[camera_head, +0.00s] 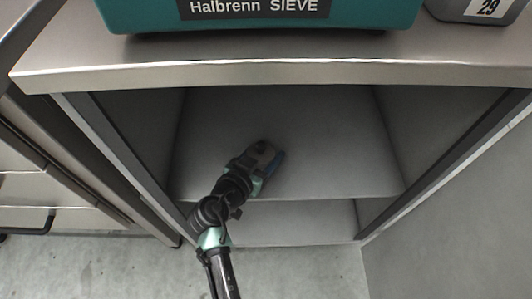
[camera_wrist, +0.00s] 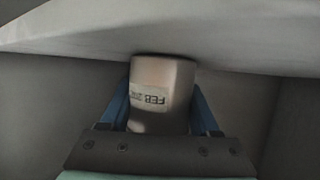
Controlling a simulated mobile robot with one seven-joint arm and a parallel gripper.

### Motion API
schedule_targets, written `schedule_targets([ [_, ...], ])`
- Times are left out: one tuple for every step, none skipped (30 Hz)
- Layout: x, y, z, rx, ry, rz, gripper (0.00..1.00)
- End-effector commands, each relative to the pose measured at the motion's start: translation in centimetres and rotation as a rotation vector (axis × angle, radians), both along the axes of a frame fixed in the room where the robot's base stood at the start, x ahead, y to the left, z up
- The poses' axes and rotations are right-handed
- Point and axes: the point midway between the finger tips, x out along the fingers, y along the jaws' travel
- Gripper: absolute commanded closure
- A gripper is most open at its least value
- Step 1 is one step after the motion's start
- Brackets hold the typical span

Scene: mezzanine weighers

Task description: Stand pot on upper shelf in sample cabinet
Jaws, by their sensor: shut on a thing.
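In the head view my gripper (camera_head: 265,160) reaches into the open sample cabinet (camera_head: 145,155), over the upper shelf (camera_head: 335,155). The pot is hard to make out there behind the gripper. In the wrist view the pot's far end is close to a pale surface; I cannot tell whether they touch.
A lower level (camera_head: 310,222) shows below the upper shelf, which is otherwise bare. The cabinet's counter top (camera_head: 270,65) overhangs the opening. A teal sieve machine (camera_head: 355,15) and a grey item marked 29 (camera_head: 475,10) stand on it. Side walls bound the opening.

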Motion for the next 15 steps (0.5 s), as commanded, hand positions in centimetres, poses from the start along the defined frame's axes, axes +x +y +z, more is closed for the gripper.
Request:
schedule_targets([
  [0.09, 0.02, 0.30, 0.000, -0.005, 0.000, 1.00],
  [0.09, 0.02, 0.30, 0.000, -0.005, 0.000, 1.00],
  [0.10, 0.01, 0.26, 0.000, -0.005, 0.000, 1.00],
  [0.09, 0.02, 0.18, 0.000, -0.005, 0.000, 1.00],
  [0.09, 0.01, 0.07, 0.000, -0.004, 0.000, 1.00],
  [0.09, 0.01, -0.08, 0.000, -0.004, 0.000, 1.00],
  [0.08, 0.01, -0.18, 0.000, -0.004, 0.000, 1.00],
  [0.02, 0.00, -0.17, 0.001, 0.000, 0.000, 0.32],
  [0.01, -0.01, -0.15, 0.001, 0.000, 0.000, 0.25],
  [0.01, -0.01, -0.15, 0.001, 0.000, 0.000, 0.19],
  [0.00, 0.00, -0.14, 0.001, 0.000, 0.000, 0.14],
  [0.00, 0.00, -0.14, 0.001, 0.000, 0.000, 0.07],
  [0.00, 0.00, -0.14, 0.001, 0.000, 0.000, 0.07],
  [0.00, 0.00, -0.14, 0.001, 0.000, 0.000, 0.07],
  [0.00, 0.00, -0.14, 0.001, 0.000, 0.000, 0.07],
])
